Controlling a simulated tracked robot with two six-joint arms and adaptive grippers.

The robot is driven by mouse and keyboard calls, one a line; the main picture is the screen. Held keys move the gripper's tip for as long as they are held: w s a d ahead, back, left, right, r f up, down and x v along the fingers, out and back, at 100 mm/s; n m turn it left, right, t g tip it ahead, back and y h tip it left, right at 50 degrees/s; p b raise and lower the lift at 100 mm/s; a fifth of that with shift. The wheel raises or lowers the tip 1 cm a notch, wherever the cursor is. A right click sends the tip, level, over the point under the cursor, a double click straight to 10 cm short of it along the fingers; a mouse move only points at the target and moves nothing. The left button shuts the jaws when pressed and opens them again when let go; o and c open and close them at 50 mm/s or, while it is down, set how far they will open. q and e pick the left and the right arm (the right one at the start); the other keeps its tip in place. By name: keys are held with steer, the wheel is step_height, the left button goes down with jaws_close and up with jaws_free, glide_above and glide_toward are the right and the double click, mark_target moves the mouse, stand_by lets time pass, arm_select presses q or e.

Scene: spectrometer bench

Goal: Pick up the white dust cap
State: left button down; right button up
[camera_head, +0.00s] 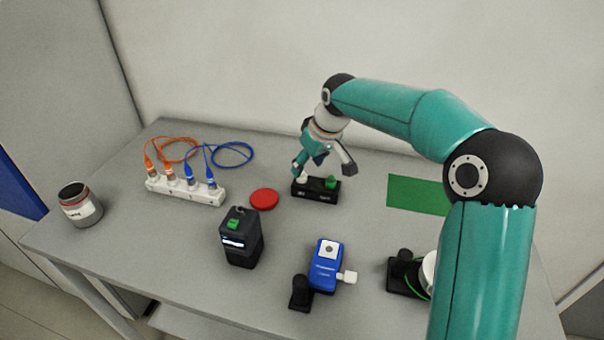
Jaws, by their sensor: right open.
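A small white cap (301,178) sits at the left end of a low black holder (316,194) toward the back of the table. A green cap (331,182) sits at the holder's right end. My right gripper (322,169) is open just above this holder, fingers pointing down and spread. Its left finger is close to the white cap and partly covers it; I cannot tell whether they touch. Another white piece (348,277) sticks out from the right side of the blue device (326,265). My left gripper is out of view.
A red disc (264,199) and a black device with a green top (240,237) lie left of the holder. A white strip with orange and blue cables (186,190) and a jar (80,204) stand further left. A green mat (416,195) lies right. My right arm hides the table's right side.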

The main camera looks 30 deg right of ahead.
mark_target(302, 176)
steer(key=x, duration=0.2)
steer(key=p+x, duration=0.1)
steer(key=x, duration=0.2)
steer(key=shift+w+r, duration=0.1)
steer(key=shift+w, duration=0.15)
steer(key=shift+c, duration=0.2)
steer(key=c, duration=0.8)
